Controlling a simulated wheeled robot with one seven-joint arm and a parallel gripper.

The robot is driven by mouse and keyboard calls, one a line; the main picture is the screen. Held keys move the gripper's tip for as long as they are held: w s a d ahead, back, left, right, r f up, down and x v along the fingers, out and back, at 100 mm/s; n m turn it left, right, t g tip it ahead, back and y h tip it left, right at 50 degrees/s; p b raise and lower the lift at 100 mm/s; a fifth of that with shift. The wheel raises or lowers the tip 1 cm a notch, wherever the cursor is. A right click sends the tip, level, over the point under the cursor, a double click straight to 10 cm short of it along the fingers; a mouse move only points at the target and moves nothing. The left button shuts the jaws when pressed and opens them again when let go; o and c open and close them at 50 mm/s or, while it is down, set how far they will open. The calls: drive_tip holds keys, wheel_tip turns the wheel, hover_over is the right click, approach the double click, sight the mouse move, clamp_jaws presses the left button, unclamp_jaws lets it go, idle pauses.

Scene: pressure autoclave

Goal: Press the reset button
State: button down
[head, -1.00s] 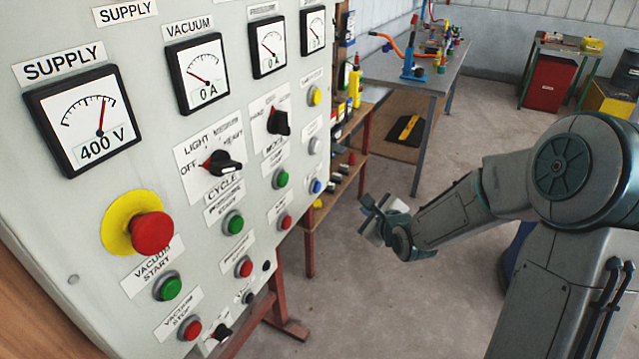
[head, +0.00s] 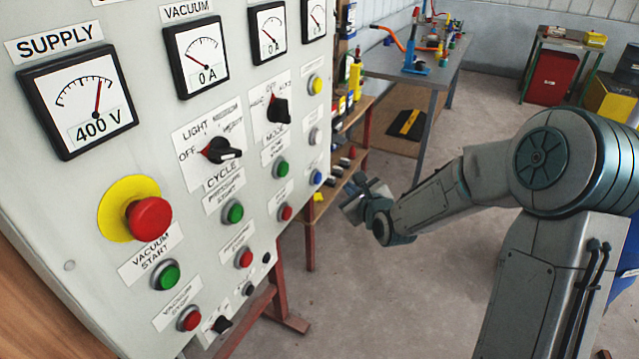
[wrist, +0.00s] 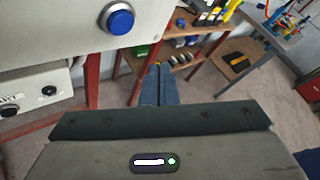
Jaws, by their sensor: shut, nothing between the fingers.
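A blue button (head: 316,177) sits at the right edge of the grey control panel (head: 70,205), below a white button. It also shows large in the wrist view (wrist: 117,18), at the upper left. Its label is not readable, so I cannot tell for sure that it is the reset button. My gripper (head: 352,198) is to the right of the panel edge in the head view, apart from the button. In the wrist view, my gripper's fingers (wrist: 158,72) are together and empty, below and right of the blue button.
A red emergency knob (head: 150,218), green and red buttons, gauges and selector switches cover the panel. A wooden shelf (head: 325,200) with bottles and small parts stands behind the panel's right edge. A workbench (head: 425,78) is farther back.

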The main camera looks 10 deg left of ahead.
drive_tip(key=shift+w+a+b, duration=0.2)
drive_tip(key=shift+w+a, duration=0.1)
drive_tip(key=shift+a, duration=0.55)
drive_tip(key=shift+w+a+b, duration=0.25)
drive_tip(key=shift+w+a, duration=0.05)
drive_tip(key=shift+a, duration=0.5)
drive_tip(key=shift+w+a+b, duration=0.2)
drive_tip(key=shift+w+a, duration=0.1)
drive_tip(key=shift+a, duration=0.55)
drive_tip(key=shift+w+a, duration=0.15)
drive_tip(key=shift+a, duration=0.2)
drive_tip(key=shift+w+a+b, duration=0.15)
drive_tip(key=shift+a+b, duration=0.3)
drive_tip(key=shift+b, duration=0.05)
idle(0.7)
drive_tip(key=shift+d, duration=0.15)
drive_tip(key=shift+s+d, duration=0.35)
drive_tip(key=shift+d, duration=0.3)
drive_tip(key=d, duration=0.1)
drive_tip(key=s+d+p, duration=0.1)
drive_tip(key=d, duration=0.2)
drive_tip(key=shift+s+d+p, duration=0.35)
